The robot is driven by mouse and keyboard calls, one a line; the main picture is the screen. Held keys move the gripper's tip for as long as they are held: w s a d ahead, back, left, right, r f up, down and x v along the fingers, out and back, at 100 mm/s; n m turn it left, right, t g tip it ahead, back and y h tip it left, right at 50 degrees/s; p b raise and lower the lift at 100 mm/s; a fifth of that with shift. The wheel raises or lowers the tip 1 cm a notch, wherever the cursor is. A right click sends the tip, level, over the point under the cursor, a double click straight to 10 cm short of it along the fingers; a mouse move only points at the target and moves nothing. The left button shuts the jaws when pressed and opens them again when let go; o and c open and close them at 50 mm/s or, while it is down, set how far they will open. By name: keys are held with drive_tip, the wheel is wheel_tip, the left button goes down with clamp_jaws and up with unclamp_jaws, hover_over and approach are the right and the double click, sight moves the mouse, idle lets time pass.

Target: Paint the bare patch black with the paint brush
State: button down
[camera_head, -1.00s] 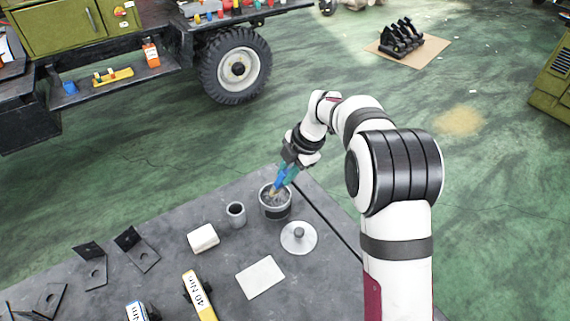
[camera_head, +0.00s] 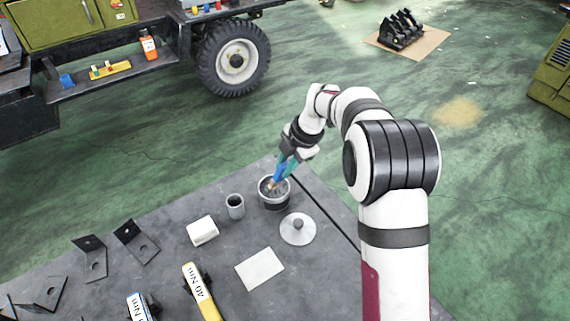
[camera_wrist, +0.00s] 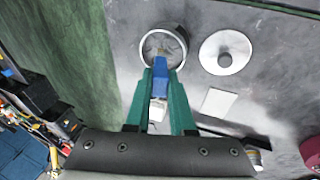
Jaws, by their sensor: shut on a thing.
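My gripper (camera_head: 284,165) is shut on the paint brush (camera_head: 278,174), which has a blue handle. The brush is tilted, its bristle end down inside the mouth of a grey paint pot (camera_head: 274,204) near the far corner of the workbench. In the wrist view my green fingers (camera_wrist: 160,78) lie on both sides of the blue brush handle (camera_wrist: 160,86), and the pot (camera_wrist: 145,49) is just ahead of it. How deep the bristles sit in the paint is hard to tell. I cannot make out a bare patch in either view.
A round lid with a knob (camera_head: 298,231), a white card (camera_head: 260,269), a white block (camera_head: 202,230) and a small grey cup (camera_head: 235,207) lie near the pot. Black brackets (camera_head: 136,243) and torque wrenches (camera_head: 200,292) are further left. A green truck chassis (camera_head: 160,66) stands beyond the bench.

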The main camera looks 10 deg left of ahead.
drive_tip(key=shift+f, duration=0.35)
idle(0.7)
drive_tip(key=shift+r, duration=3.55)
